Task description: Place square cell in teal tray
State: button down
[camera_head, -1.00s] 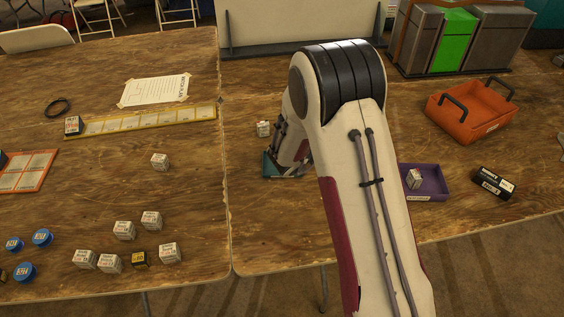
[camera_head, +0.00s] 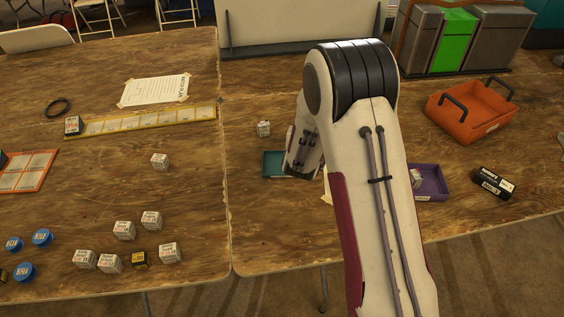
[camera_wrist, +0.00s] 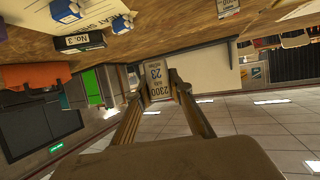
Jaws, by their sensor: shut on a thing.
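The teal tray (camera_head: 272,165) lies on the right-hand table in the head view, its right part hidden behind my arm. My gripper (camera_wrist: 160,85) shows in the wrist view, its two fingers shut on a pale square cell (camera_wrist: 158,80) with dark printing that reads 2300 and 23. The held cell and my fingertips are hidden behind my arm in the head view. A white cell (camera_head: 264,128) stands on the table just behind the teal tray.
A purple tray (camera_head: 436,196) with a white cell (camera_head: 415,178) in it lies right of my arm. A black box (camera_head: 493,183) and an orange tray (camera_head: 470,125) stand farther right.

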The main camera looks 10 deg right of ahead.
jog(key=a+f+n+t+y, duration=0.1)
jog(key=a+f+n+y, duration=0.1)
jog(key=a, duration=0.6)
jog(key=shift+a+f+n+y, duration=0.15)
jog(key=shift+f+n+y, duration=0.2)
jog(key=shift+n+y, duration=0.7)
send_over(282, 166)
jog(key=shift+w+f, duration=0.1)
jog(key=shift+f, duration=2.85)
jog(key=shift+f, duration=0.1)
jog(key=shift+f, duration=2)
jog(key=shift+f, duration=0.1)
